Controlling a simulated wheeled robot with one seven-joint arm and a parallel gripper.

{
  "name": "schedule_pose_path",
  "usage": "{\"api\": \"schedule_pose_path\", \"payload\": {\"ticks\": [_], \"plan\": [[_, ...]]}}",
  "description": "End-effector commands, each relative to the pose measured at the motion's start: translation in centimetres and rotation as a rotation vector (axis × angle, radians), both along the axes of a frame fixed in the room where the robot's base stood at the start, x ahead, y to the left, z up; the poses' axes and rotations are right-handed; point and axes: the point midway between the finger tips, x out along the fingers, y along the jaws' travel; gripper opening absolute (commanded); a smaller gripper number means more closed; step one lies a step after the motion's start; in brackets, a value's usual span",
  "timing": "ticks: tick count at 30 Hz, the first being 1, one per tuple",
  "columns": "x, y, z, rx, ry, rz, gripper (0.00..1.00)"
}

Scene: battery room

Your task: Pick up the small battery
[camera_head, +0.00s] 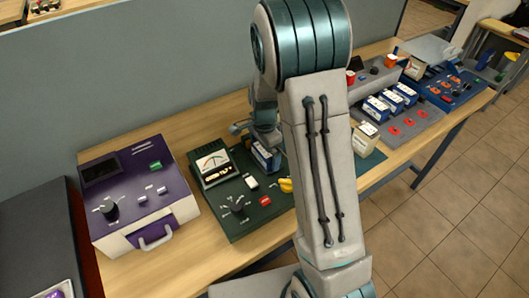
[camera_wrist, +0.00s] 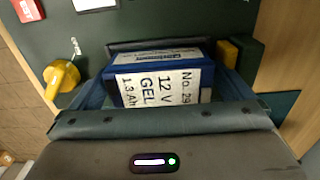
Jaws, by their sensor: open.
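A small blue battery with a white label reading "12 V GEL 1.3 Ah" (camera_wrist: 160,86) sits between the fingers of my gripper (camera_wrist: 168,80) in the wrist view. The gripper is open, with one finger on each side of the battery; I cannot tell whether either touches it. In the head view the battery (camera_head: 265,157) stands at the right part of a dark green tester (camera_head: 240,222). My arm hides part of the gripper and the battery's right side there.
A purple charger (camera_head: 138,195) stands left of the tester. Several blue-and-white batteries (camera_head: 376,107) stand in a grey unit at right. A cream battery (camera_head: 365,138) stands beyond my arm.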

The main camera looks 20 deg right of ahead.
Motion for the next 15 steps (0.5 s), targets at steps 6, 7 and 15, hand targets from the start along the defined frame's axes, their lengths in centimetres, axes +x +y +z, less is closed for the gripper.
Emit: {"api": "schedule_pose_path", "payload": {"ticks": [6,7,15], "plan": [[-0.01,0.01,-0.03,0.000,0.000,0.000,0.92],[-0.01,0.01,-0.03,0.000,0.000,0.000,0.83],[0.05,0.02,0.07,0.000,-0.001,0.000,0.40]]}}
